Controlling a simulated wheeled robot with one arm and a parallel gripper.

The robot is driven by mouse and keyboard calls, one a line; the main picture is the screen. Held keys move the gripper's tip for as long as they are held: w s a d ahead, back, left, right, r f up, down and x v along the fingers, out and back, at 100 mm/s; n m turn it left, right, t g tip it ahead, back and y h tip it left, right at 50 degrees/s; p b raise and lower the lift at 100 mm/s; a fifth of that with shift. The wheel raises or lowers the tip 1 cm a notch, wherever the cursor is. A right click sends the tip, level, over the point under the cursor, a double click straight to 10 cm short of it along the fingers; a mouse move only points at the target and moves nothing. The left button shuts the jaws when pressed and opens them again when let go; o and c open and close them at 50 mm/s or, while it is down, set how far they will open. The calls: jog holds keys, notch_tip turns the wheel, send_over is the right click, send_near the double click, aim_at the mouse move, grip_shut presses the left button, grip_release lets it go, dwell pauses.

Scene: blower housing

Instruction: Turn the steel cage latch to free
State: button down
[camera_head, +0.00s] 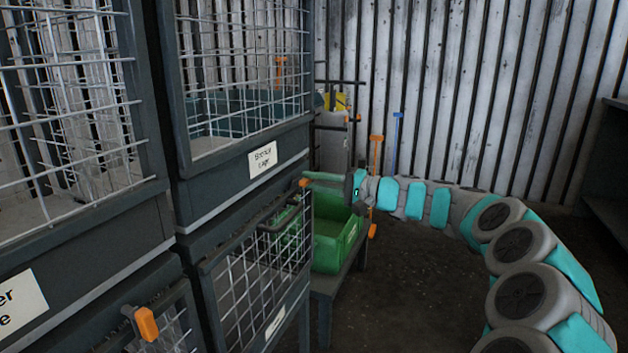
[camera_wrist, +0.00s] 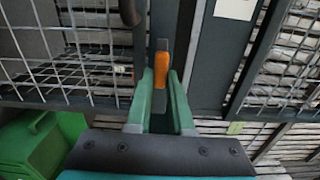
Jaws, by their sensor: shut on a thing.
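My gripper (camera_head: 312,177) reaches in from the right to the front edge of a lower mesh cage door (camera_head: 258,282). Its green fingers are shut on an orange-ended latch handle (camera_head: 304,183). In the wrist view the orange latch handle (camera_wrist: 161,70) stands upright between the fingertips of my gripper (camera_wrist: 160,88), against a dark frame post. The label on this lower door is too small to read, so I cannot tell from it which cage this is. The fingers hide part of the latch.
An upper cage carries a white label (camera_head: 262,160). Another orange latch (camera_head: 147,323) is at the lower left. A green bin (camera_head: 335,245) sits on a low stand behind the door. Orange (camera_head: 376,150) and blue (camera_head: 396,135) upright rods stand behind my arm. Floor right of the stand is clear.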

jog(key=c, duration=0.8)
grip_release()
jog(key=shift+d, duration=0.1)
jog(key=v, duration=0.7)
jog(key=shift+d+b, duration=0.3)
jog(key=shift+b, duration=0.05)
jog(key=shift+s, duration=0.1)
